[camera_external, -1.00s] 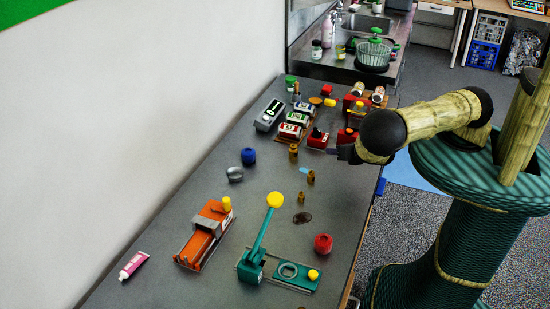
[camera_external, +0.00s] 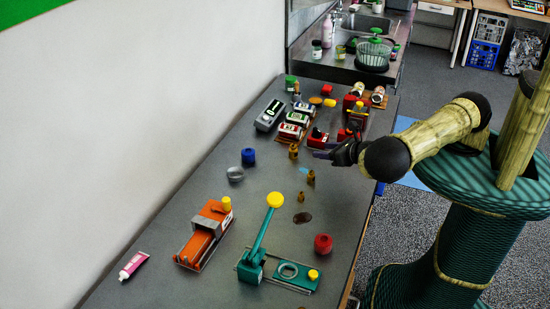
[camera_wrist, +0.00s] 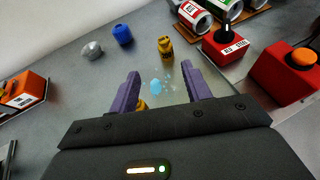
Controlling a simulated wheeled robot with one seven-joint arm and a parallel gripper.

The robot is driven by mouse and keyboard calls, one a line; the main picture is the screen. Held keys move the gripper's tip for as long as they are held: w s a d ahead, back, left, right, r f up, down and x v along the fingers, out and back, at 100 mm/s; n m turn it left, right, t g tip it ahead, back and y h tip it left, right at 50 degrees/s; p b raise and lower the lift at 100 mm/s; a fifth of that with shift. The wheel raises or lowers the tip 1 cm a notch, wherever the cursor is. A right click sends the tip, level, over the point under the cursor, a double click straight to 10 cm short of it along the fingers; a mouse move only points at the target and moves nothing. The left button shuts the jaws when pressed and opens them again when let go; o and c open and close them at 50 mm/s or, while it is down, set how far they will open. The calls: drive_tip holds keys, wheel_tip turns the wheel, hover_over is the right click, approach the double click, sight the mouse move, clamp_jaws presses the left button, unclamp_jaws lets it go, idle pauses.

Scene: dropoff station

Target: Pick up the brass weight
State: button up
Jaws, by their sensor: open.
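Several small brass weights stand on the grey bench: a larger one (camera_external: 293,151) and two smaller ones, a middle one (camera_external: 310,177) and a near one (camera_external: 301,197). My gripper (camera_external: 320,154) is above the bench, just right of the larger weight and beyond the middle one. In the wrist view its purple fingers (camera_wrist: 160,72) are apart with nothing held between them. The larger brass weight (camera_wrist: 165,46) stands upright ahead of the fingertips.
A pale blue patch (camera_wrist: 157,87) lies on the bench between the fingers. A red box with a black knob (camera_wrist: 226,43) and a red box with an orange button (camera_wrist: 288,75) are to the right. A blue object (camera_external: 249,156) and a grey lump (camera_external: 235,174) are left.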

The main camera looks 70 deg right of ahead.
sight(296, 147)
drive_tip(key=shift+f+b+x, duration=0.25)
drive_tip(key=shift+b+x, duration=1.35)
drive_tip(key=shift+b, duration=0.5)
drive_tip(key=b+x, duration=0.4)
drive_tip(key=b, duration=0.6)
drive_tip(key=shift+w, duration=0.1)
drive_tip(key=shift+w+d+f, duration=0.15)
drive_tip(key=shift+w+d, duration=0.25)
drive_tip(key=shift+w, duration=0.45)
drive_tip(key=shift+w+f, duration=0.1)
drive_tip(key=shift+w, duration=0.15)
drive_tip(key=shift+d, duration=0.1)
drive_tip(key=shift+d+p+x, duration=0.15)
drive_tip(key=shift+p+x, duration=0.15)
drive_tip(key=shift+x, duration=1)
drive_tip(key=shift+d+p+x, duration=0.15)
drive_tip(key=shift+p+x, duration=0.1)
drive_tip(key=shift+x, duration=1.05)
drive_tip(key=shift+s, duration=0.15)
clamp_jaws()
